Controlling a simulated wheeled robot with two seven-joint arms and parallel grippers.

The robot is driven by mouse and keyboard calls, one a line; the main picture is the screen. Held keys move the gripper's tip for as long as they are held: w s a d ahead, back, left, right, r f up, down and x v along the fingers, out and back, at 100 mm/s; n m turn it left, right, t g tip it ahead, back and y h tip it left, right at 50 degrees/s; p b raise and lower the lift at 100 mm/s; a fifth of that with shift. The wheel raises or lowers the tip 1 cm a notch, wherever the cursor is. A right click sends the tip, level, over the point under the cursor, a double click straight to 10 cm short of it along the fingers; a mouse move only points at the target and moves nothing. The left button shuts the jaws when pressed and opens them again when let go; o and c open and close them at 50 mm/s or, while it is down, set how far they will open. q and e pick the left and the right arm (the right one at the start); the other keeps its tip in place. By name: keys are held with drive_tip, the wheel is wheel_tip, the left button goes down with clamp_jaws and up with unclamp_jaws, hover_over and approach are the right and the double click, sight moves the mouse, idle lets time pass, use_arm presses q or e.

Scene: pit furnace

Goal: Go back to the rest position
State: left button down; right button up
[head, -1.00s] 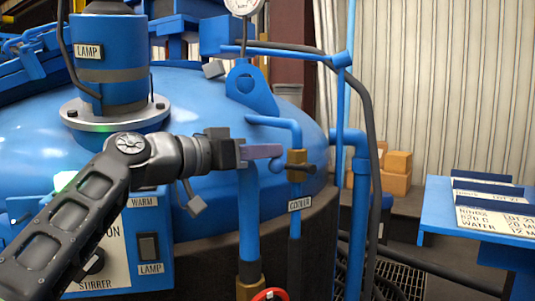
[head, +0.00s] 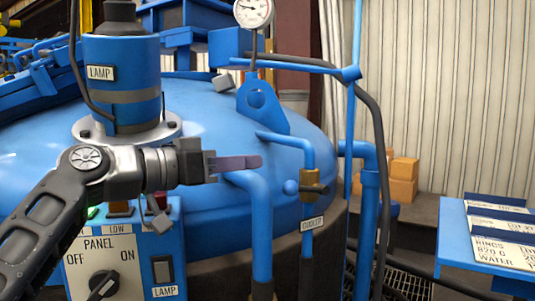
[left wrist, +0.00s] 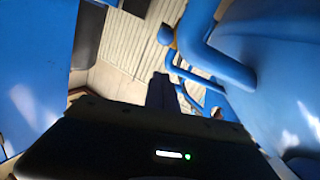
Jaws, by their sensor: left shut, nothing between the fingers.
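My left gripper (head: 258,162) comes in from the left in the head view, with its fingers shut and empty, pointing right. In that view it lies in front of the blue furnace lid (head: 205,110), above the control panel (head: 95,250) and over the top of a thick blue pipe (head: 261,215). I cannot tell the exact gap to the pipe. The left wrist view shows the dark closed fingers (left wrist: 161,92), with blue pipework (left wrist: 215,62) beyond them. My right gripper is not in view.
A lamp cylinder (head: 123,85) stands on the lid. A pressure gauge (head: 253,12), a brass-fitted cooler pipe (head: 310,195) and a dark hose (head: 376,130) are near. A blue table (head: 452,235) with labels stands right; cardboard boxes (head: 402,180) stand behind.

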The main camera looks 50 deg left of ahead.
use_arm(q)
drive_tip(key=shift+s+f, duration=0.15)
drive_tip(key=shift+s, duration=0.75)
